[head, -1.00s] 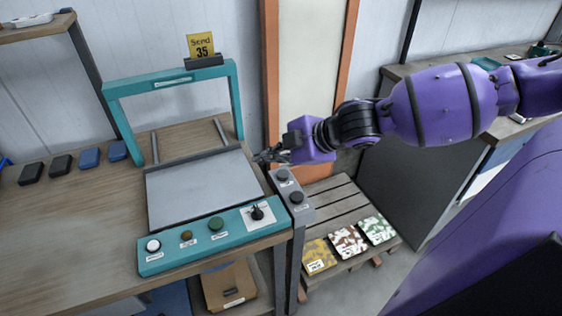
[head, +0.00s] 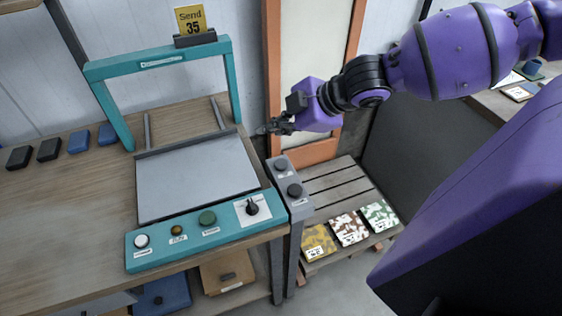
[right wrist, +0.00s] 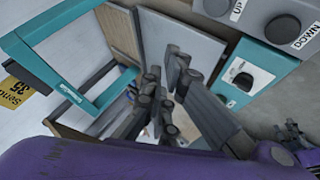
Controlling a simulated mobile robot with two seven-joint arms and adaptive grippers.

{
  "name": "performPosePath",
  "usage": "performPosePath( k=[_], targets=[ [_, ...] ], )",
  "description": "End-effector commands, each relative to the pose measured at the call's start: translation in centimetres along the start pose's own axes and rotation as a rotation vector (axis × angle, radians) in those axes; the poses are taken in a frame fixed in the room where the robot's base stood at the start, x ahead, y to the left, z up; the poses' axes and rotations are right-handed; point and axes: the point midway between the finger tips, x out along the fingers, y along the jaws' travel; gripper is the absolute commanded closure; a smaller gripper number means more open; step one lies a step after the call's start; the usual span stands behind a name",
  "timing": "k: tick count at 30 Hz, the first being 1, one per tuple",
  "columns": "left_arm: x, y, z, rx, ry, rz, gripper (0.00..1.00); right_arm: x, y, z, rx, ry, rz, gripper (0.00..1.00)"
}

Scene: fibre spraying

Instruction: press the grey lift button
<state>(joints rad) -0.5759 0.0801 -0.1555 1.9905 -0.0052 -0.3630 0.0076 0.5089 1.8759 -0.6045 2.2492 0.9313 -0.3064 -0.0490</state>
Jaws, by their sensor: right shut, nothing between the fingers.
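The grey lift box (head: 301,211) stands at the right edge of the workbench, beside the teal control panel. It carries two round dark grey buttons, a far one (head: 281,164) and a near one (head: 294,190). In the right wrist view the buttons are labelled UP (right wrist: 216,6) and DOWN (right wrist: 284,27), at the top right; the UP button is cut by the frame edge. My right gripper (head: 263,130) is shut and empty, beyond the far button in the head view and apart from the box. Its fingers (right wrist: 165,95) also show in the right wrist view. My left gripper is not in view.
The teal panel (head: 155,259) has several controls, including a black knob (head: 252,207). A teal frame (head: 109,107) rises behind the grey plate (head: 197,177). A slatted pallet (head: 335,181) with patterned packs stands right of the box. An orange-edged door frame (head: 350,50) is behind my gripper.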

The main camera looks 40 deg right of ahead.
Motion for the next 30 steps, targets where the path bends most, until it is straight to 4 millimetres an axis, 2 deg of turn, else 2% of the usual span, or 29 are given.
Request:
performPosePath(
  k=[7,17,24,30],
  targets=[
    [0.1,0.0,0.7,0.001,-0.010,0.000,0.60,1.1,-0.9,0.9,0.002,-0.002,-0.003,1.00],
    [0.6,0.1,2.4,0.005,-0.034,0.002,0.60,4.5,-3.4,3.3,0.003,-0.001,-0.005,1.00],
    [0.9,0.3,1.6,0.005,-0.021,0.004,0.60,5.8,-4.3,4.3,0.001,-0.001,-0.001,1.00],
    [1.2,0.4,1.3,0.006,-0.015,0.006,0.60,6.2,-4.5,4.5,0.000,0.000,0.000,1.00]
  ],
)
